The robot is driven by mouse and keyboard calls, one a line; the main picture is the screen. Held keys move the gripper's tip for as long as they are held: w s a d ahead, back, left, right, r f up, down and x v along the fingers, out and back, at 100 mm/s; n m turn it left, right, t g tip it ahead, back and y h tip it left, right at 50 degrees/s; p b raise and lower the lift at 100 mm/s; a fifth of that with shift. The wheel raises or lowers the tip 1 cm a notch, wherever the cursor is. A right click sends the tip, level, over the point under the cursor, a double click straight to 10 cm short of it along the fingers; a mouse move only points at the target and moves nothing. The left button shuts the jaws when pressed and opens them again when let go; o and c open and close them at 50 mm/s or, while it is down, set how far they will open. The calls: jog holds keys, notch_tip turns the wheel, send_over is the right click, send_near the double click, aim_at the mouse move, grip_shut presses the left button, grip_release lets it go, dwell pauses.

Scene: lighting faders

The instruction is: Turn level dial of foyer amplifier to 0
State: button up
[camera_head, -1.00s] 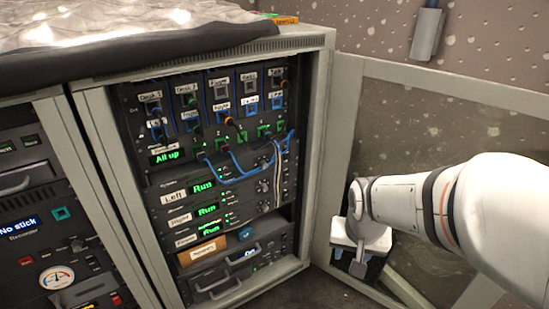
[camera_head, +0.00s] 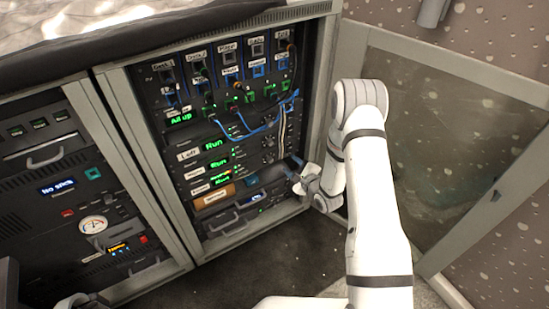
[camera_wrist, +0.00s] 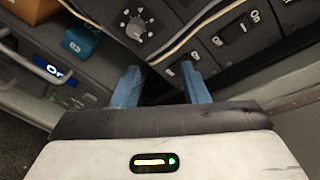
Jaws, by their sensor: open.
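The foyer amplifier (camera_head: 197,191) appears to be the lowest of the stacked amplifiers in the open rack, with a green and yellow display. My arm hides part of its right side in the head view. In the wrist view, a dark level dial (camera_wrist: 135,28) with marks around it sits on a panel beyond my fingers; its setting is too small to read. I cannot be sure which amplifier it belongs to. My gripper (camera_wrist: 160,86) is open and empty, its two blue fingers apart and short of the dial. In the head view my gripper (camera_head: 296,180) is at the rack's lower right.
Pale cables (camera_wrist: 186,35) hang beside the dial. Blue patch cables (camera_head: 250,130) cross the rack above. A brown box (camera_head: 214,194) and a small teal item (camera_wrist: 82,40) sit below the amplifiers. The open rack door (camera_head: 455,75) stands right of my arm.

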aim_at(272, 161)
jog(key=s+a+f+m+t+y+p, duration=0.1)
jog(key=s+a+f+m+y, duration=0.1)
jog(key=s+m, duration=0.2)
jog(key=b+x, duration=0.1)
jog(key=x, duration=0.6)
jog(key=shift+w+a+r, duration=0.15)
jog(key=shift+w, duration=0.2)
grip_shut()
